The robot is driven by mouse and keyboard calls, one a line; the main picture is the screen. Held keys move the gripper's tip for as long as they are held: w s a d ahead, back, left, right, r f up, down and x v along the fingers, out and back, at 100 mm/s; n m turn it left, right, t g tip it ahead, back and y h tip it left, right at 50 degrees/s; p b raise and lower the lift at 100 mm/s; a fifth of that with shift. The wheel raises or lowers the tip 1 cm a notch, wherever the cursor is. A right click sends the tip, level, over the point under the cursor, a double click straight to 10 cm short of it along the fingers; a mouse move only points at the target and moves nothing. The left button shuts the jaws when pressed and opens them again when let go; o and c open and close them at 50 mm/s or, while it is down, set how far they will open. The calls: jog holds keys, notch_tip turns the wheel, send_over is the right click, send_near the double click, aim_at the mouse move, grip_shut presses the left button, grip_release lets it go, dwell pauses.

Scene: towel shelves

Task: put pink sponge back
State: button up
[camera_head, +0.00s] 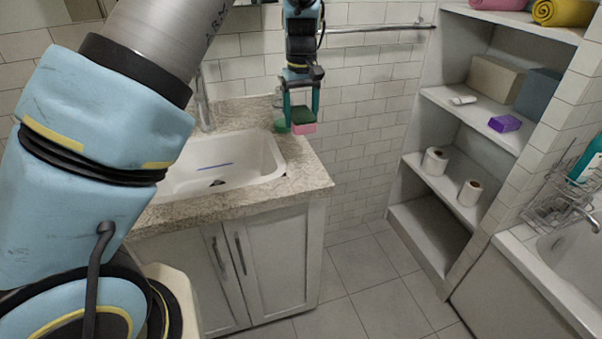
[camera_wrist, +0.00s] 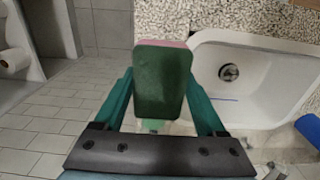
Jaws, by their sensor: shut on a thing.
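The pink sponge (camera_head: 303,128) has a dark green scouring side that faces up in the head view. My gripper (camera_head: 301,108) points down and is shut on it, a finger at each side, above the back right corner of the sink counter. In the wrist view the sponge (camera_wrist: 164,80) shows mostly its green face, with a thin pink edge at the far end. It sits between the teal fingers of my gripper (camera_wrist: 163,98).
A white sink (camera_head: 270,158) is set in the speckled counter (camera_head: 310,178). A green object (camera_head: 281,124) stands behind it, partly hidden. Shelves at right hold towels, boxes, a purple block (camera_head: 504,123) and paper rolls (camera_head: 434,160). A wire rack (camera_head: 560,198) hangs by the bathtub (camera_head: 560,262).

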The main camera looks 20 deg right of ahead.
aim_at(301, 162)
notch_tip(301, 162, down, 2)
notch_tip(301, 162, down, 10)
jog(key=shift+r+p, duration=0.25)
jog(key=shift+p, duration=0.9)
jog(key=shift+f, duration=0.15)
jog(key=o, duration=1.2)
jog(key=shift+c, duration=0.2)
notch_tip(301, 162, up, 12)
jog(key=b, duration=0.2)
jog(key=shift+r+b, duration=0.2)
jog(key=shift+b, duration=0.1)
